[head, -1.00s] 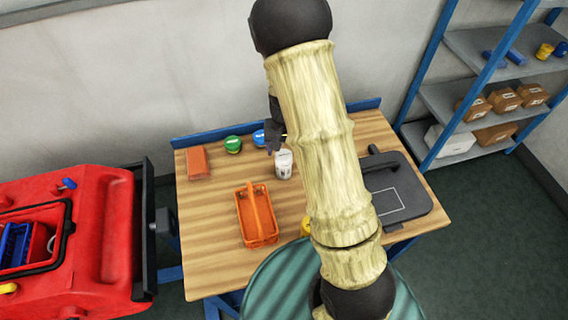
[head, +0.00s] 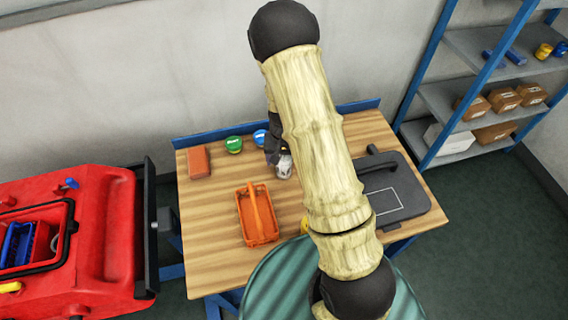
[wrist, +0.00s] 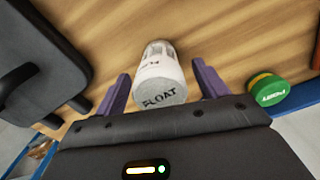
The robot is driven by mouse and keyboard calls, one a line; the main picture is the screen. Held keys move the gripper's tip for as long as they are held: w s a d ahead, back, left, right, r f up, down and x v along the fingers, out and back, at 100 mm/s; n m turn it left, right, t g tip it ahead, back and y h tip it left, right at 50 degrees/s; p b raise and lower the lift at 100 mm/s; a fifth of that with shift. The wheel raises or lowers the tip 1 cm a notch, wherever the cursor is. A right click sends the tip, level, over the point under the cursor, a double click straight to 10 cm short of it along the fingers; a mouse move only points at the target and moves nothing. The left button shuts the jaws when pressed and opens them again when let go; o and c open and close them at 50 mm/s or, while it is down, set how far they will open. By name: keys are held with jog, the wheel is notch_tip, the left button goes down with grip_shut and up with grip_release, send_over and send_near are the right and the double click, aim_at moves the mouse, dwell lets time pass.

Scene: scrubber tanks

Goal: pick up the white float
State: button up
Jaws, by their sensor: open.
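The white float (wrist: 160,78) is a short cylinder marked "FLOAT" on its grey end face. In the wrist view it lies between the two fingers of my open gripper (wrist: 162,90), with a visible gap to each finger. In the head view the float (head: 284,168) shows on the wooden table, partly hidden by my gripper (head: 276,156), which is right over it.
An orange caddy (head: 243,218) stands in front. A green-lidded jar (head: 233,145), a blue-lidded jar (head: 260,138) and an orange-red block (head: 199,161) are at the back left. A dark grey case (head: 408,193) lies at the right. The table's left front is clear.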

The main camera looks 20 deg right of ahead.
jog(key=c, duration=1.1)
jog(key=shift+r, duration=0.15)
notch_tip(320, 180, up, 10)
jog(key=shift+f+b, duration=0.1)
jog(key=shift+b, duration=0.55)
